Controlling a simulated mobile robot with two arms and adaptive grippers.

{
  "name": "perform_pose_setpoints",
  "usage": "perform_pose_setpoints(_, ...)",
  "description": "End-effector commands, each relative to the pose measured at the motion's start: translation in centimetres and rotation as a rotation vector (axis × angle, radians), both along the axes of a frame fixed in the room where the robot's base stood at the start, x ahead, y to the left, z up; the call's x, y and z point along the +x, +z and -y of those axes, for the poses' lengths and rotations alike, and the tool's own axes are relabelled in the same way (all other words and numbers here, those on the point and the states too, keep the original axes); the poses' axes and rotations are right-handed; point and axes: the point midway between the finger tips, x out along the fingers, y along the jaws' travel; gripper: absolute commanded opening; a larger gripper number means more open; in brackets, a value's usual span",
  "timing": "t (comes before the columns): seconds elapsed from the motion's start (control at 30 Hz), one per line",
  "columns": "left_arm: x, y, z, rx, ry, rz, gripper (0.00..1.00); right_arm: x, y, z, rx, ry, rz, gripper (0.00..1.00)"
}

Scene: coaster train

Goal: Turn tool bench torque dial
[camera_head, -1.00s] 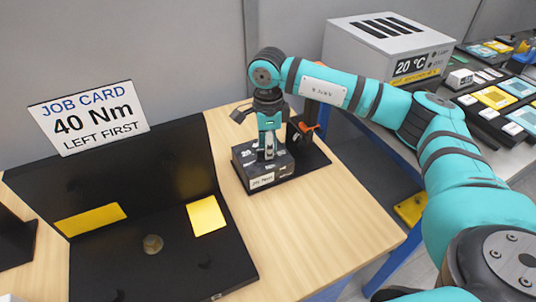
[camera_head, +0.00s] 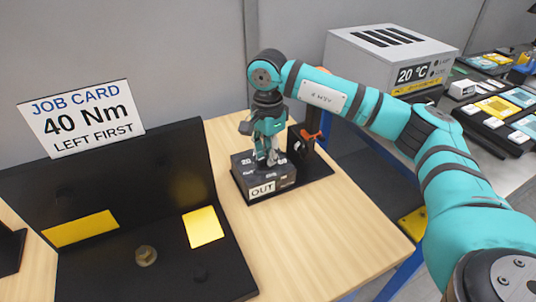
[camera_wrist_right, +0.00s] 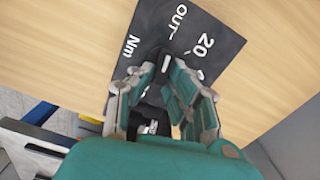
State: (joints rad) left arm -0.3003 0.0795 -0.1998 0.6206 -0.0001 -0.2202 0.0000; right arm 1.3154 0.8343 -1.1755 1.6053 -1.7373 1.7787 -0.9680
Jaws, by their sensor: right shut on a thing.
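The torque dial's black box (camera_head: 284,181) stands on a black base on the wooden bench, with a white OUT label on its front. My right gripper (camera_head: 267,158) points down from above, shut on the dial's knob. In the right wrist view the dark knob (camera_wrist_right: 165,64) with a white mark sits between the fingers (camera_wrist_right: 163,78). The dial's face (camera_wrist_right: 212,62) there shows 20, OUT and Nm. Other numbers are hidden or too small to read. The job card (camera_head: 82,118) reads 40 Nm, LEFT FIRST. My left gripper is not in view.
A black fixture (camera_head: 190,262) with yellow patches and a small brass-coloured hex piece (camera_head: 146,256) fills the left of the bench. An orange-and-black tool (camera_head: 308,140) stands close behind the box. A grey 20 °C unit (camera_head: 375,62) is at the back right. The bench's front right is bare.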

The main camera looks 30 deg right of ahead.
Motion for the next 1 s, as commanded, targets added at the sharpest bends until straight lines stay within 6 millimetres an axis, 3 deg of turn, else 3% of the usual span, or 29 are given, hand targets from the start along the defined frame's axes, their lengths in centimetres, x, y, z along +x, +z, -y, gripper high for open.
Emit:
perform_pose_setpoints(0.3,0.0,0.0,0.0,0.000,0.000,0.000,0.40,0.2,0.3,0.0,0.003,-0.001,0.008,0.00)
perform_pose_setpoints(0.33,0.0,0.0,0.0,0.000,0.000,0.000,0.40,0.2,0.3,0.0,0.003,-0.001,0.008,0.15)
perform_pose_setpoints(0.5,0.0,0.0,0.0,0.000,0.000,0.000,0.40,0.1,0.2,0.0,0.002,-0.001,0.005,0.37)
perform_pose_setpoints(0.8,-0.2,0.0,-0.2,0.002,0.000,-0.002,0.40,0.1,0.3,0.0,0.000,0.000,0.003,0.37)
perform_pose_setpoints(1.0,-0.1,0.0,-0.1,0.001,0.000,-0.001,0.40,0.1,3.1,0.0,0.002,0.000,0.006,0.37)
